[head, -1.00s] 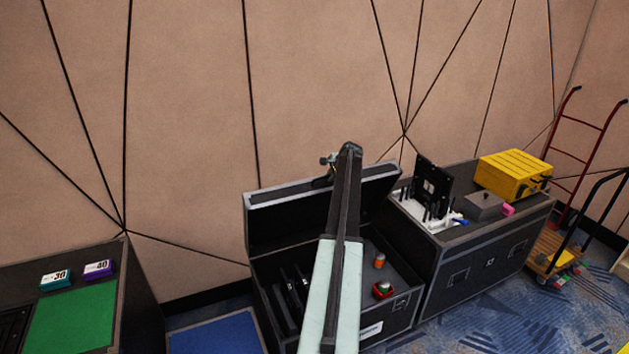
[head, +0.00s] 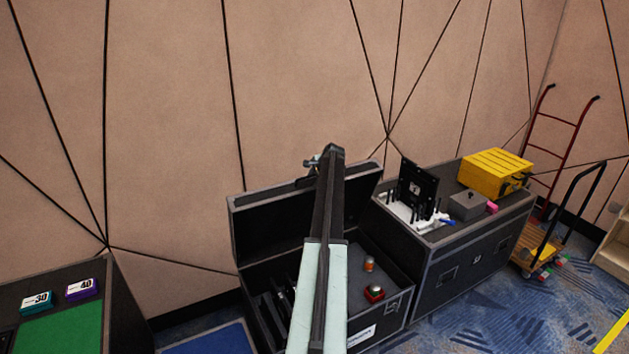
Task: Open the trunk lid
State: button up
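The black trunk (head: 398,311) stands on the floor in the middle. Its lid (head: 262,226) is raised and leans back toward the wall, so the inside shows. Dark panels (head: 270,312) stand in its left part, and a small orange item (head: 369,264) and a red item (head: 374,293) are in its right part. My arm crosses in front of the trunk and hides part of the lid and interior. My gripper (head: 313,164) is at the arm's far end, at the lid's upper edge. Its fingers are too small and hidden to tell open from shut, or whether they touch the lid.
A second black case (head: 470,262) stands to the right, bearing a yellow box (head: 497,172), a grey box (head: 467,205) and a white tray with a black panel (head: 417,190). A red hand truck (head: 554,150) stands farther right. A table with a green mat (head: 62,331) is at left.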

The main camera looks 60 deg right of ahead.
jog(key=shift+s, duration=0.1)
jog(key=shift+s+a+r+p, duration=0.15)
jog(key=shift+s+r+p, duration=0.05)
jog(key=shift+r+p, duration=0.3)
jog(key=p+v, duration=0.5)
jog(key=v, duration=0.1)
jog(key=shift+s+a+r, duration=0.2)
